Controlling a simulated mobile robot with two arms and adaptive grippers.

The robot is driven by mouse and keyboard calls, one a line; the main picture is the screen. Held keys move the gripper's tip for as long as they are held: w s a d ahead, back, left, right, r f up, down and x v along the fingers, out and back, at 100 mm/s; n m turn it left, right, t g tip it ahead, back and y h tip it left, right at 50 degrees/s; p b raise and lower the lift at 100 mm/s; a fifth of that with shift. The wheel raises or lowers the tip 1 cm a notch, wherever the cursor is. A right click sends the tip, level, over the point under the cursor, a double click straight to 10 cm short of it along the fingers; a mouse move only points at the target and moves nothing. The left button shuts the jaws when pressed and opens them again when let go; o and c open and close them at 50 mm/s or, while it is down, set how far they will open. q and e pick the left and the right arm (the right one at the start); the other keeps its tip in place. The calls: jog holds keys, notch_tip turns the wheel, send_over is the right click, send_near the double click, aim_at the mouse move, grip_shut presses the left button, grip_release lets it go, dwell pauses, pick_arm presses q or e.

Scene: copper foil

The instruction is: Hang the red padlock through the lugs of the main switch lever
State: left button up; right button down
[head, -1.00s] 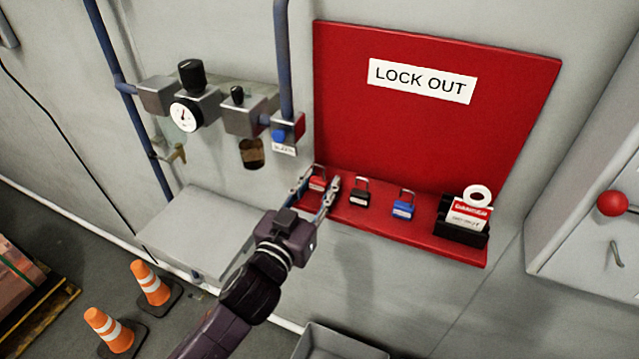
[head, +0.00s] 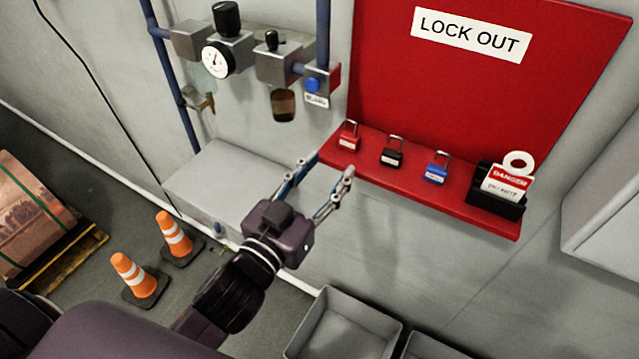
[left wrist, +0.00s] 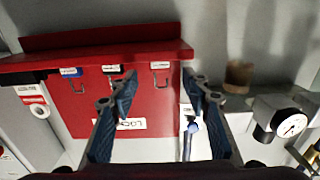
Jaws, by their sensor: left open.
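The red padlock (head: 349,137) stands upright, shackle up, at the left end of the red shelf (head: 450,207). My left gripper (head: 326,172) is open and empty, in front of and below the shelf's left end, apart from the padlock. In the left wrist view, which is upside down, the red padlock (left wrist: 160,66) lies between and beyond the spread fingertips (left wrist: 158,92). The main switch lever and its lugs are out of view now. My right gripper is not in view.
A black padlock (head: 391,157), a blue padlock (head: 435,174) and a black tag holder (head: 490,204) share the shelf. Regulators (head: 232,50) are on the wall at left. A grey box (head: 220,178), cones (head: 140,280) and grey bins (head: 345,330) are below.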

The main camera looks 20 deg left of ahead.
pick_arm(q)
jog(key=shift+s+a, duration=0.25)
jog(key=shift+s, duration=0.9)
jog(key=a+f+g+y, duration=0.1)
jog(key=a+f+g, duration=0.15)
jog(key=f, duration=1.55)
jog(key=a+f+g+y, duration=0.1)
jog(key=f+g, duration=0.3)
jog(key=f, duration=1.4)
jog(key=s+a+f+g, duration=0.2)
jog(key=s+f, duration=0.4)
jog(key=f, duration=0.3)
jog(key=s+a+f+g, duration=0.1)
jog(key=s+f+g, duration=0.1)
jog(key=s+f, duration=0.55)
jog(key=s+a+f+g, duration=0.1)
jog(key=s+f+g, duration=0.2)
jog(key=s+f, duration=0.5)
jog(key=s+a+f+g+y, duration=0.1)
jog(key=s+a+f+g, duration=0.1)
jog(key=s+f, duration=0.6)
jog(key=s+g, duration=0.1)
jog(key=s, duration=0.6)
jog(key=shift+s, duration=0.3)
jog(key=shift+f, duration=0.15)
